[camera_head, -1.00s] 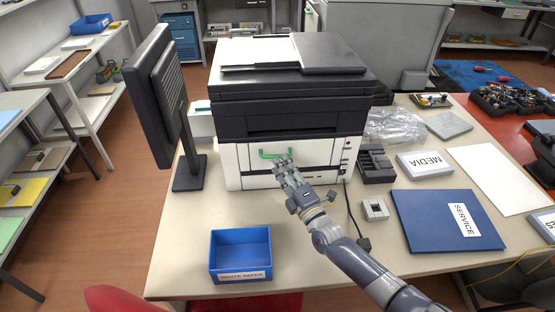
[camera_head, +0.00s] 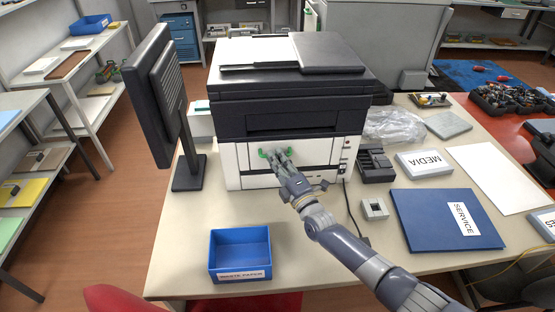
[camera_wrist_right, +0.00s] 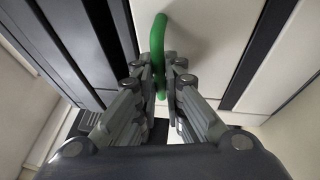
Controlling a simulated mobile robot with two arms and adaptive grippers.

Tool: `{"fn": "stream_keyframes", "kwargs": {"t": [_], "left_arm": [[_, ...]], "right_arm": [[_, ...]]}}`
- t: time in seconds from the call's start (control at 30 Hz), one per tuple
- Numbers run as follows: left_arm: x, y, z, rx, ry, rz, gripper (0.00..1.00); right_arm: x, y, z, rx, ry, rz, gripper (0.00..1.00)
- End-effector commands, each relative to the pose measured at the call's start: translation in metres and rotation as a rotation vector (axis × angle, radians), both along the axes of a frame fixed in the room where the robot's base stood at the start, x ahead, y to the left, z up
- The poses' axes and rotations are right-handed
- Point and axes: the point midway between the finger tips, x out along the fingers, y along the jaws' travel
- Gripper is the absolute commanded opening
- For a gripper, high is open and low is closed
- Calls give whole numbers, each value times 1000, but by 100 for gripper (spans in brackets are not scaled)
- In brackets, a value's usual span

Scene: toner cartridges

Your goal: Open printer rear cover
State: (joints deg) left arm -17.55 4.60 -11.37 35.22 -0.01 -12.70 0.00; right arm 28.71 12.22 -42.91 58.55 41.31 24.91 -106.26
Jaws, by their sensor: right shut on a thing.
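The printer (camera_head: 290,85) stands on the table, black on top with a white lower body. A white cover panel (camera_head: 243,160) with a green handle (camera_head: 263,153) is on the side facing me, and the panel looks closed. My right gripper (camera_head: 276,156) is at the green handle. In the right wrist view, the gripper (camera_wrist_right: 164,75) has its fingers shut around the green handle (camera_wrist_right: 158,40), with the white panel (camera_wrist_right: 205,28) behind it. My fingers hide part of the handle in the head view. My left gripper is not in view.
A dark monitor (camera_head: 150,95) stands left of the printer. A blue waste paper bin (camera_head: 240,254) sits at the table's front. A blue service binder (camera_head: 440,220), a media box (camera_head: 424,164) and a small grey device (camera_head: 375,208) lie to the right. The tabletop before the printer is mostly clear.

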Motion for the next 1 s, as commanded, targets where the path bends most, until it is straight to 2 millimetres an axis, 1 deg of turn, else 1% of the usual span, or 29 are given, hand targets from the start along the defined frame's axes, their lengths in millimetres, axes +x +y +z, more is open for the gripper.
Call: {"fn": "stream_keyframes", "kwargs": {"t": [0.17, 0.27, 0.5, 0.6, 0.7, 1.0], "left_arm": [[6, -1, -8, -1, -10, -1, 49], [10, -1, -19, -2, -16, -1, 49], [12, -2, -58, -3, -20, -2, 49], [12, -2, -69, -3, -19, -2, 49], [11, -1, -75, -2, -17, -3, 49], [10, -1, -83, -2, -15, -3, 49]], "right_arm": [[-2, 0, -4, 2, -19, -1, 0], [-4, 0, -9, 2, -48, -2, 0], [-15, -1, -20, 1, -179, -2, 0], [-19, 0, -23, 1, -247, -3, 0], [-25, -1, -24, 3, -248, -2, 0], [-36, 0, -37, 1, -241, -2, 0]]}}
